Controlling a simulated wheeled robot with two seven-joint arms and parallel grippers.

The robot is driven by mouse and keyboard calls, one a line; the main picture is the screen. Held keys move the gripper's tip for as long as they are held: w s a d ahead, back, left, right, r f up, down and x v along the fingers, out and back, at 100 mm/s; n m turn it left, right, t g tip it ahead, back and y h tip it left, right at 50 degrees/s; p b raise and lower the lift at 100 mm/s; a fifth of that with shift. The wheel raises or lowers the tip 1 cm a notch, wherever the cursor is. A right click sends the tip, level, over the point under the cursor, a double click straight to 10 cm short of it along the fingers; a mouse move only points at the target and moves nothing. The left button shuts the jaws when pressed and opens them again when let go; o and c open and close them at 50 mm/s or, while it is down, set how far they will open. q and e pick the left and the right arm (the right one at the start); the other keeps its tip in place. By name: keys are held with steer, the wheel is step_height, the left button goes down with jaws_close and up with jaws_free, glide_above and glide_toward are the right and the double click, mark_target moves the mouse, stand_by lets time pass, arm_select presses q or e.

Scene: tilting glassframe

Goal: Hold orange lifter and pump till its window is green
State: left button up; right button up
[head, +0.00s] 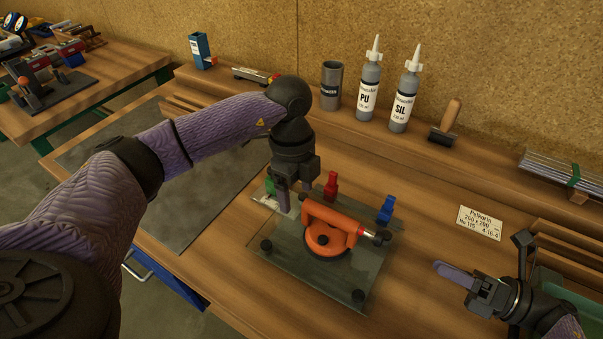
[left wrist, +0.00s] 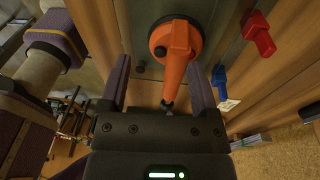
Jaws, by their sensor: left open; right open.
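The orange lifter (head: 333,226) sits on a glass pane (head: 310,266) on the bench, its round cup under an orange handle. A dark pump end with a red band (head: 366,233) sticks out at its right side. I cannot make out the window's colour. My left gripper (head: 295,197) is open, above the left end of the lifter. In the left wrist view the lifter (left wrist: 178,52) shows just beyond the open fingers, with its handle running between them. My right gripper (head: 458,278) is at the lower right, apart from the lifter; its jaws are open and empty.
A red clamp (head: 331,186) and a blue clamp (head: 385,209) stand behind the lifter. A paper label (head: 480,222) lies to the right. Bare bench lies between the pane and my right gripper.

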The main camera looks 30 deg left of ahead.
mark_target(308, 205)
arm_select(q)
steer(key=shift+w+d+r+n+t+y, duration=0.15)
steer(key=shift+w+d+r+t+y, duration=0.2)
steer(key=shift+r, duration=0.25)
steer(key=shift+w+d+r+n+t+y, duration=0.15)
steer(key=shift+w+d+r+t+y, duration=0.1)
steer(key=shift+w+d+r+y, duration=0.25)
step_height(308, 205, down, 9)
steer(key=shift+a+f, duration=0.15)
steer(key=shift+f, duration=0.05)
jaws_close()
arm_select(e)
jaws_close()
stand_by(1.0)
